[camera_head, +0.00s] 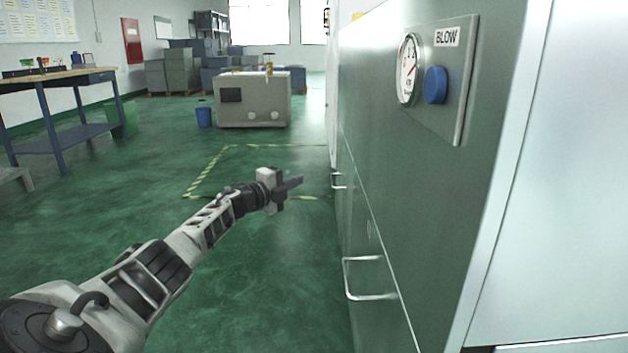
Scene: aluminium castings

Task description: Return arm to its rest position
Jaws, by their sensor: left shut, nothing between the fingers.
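My left arm reaches in from the lower left of the head view, stretched forward over the green floor. My left gripper (291,185) is at its end, shut with nothing between its fingers. It is in free space, to the left of the grey cabinet front and apart from it in the picture. My right gripper is not in view.
A tall grey cabinet (400,170) fills the right, with a gauge (407,69), a blue button (435,85) marked BLOW and a protruding handle (370,296). A workbench (60,80) stands at left, a beige machine (252,100) farther back. The floor (150,190) between is clear.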

